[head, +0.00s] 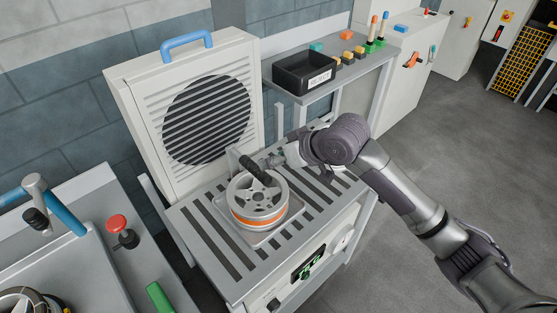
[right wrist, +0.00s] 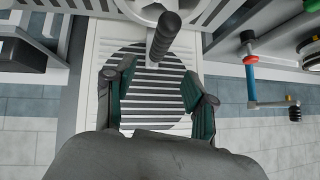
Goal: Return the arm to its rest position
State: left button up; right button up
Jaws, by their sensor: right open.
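My right arm comes in from the right in the head view, and its gripper (head: 272,161) is over the slatted bench, close to the wheel. In the right wrist view the two dark green fingers of this gripper (right wrist: 158,82) are spread apart with nothing held between them. The silver wheel (head: 258,197) with an orange band lies flat in a shallow tray (head: 283,222). A black handle (head: 254,168) stands tilted over the wheel's top; it also shows beyond the fingertips in the right wrist view (right wrist: 164,36). My left gripper is not in view.
The slatted bench (head: 222,262) carries the wheel below a white unit with a round grille (head: 207,118). A shelf with a black bin (head: 303,72) stands behind the right arm. A side table with a red button (head: 118,223) is at left. Open grey floor (head: 440,150) lies right.

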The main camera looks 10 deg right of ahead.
jog(key=shift+s+d+r, duration=0.2)
jog(key=shift+s+r, duration=0.05)
jog(key=shift+r, duration=0.1)
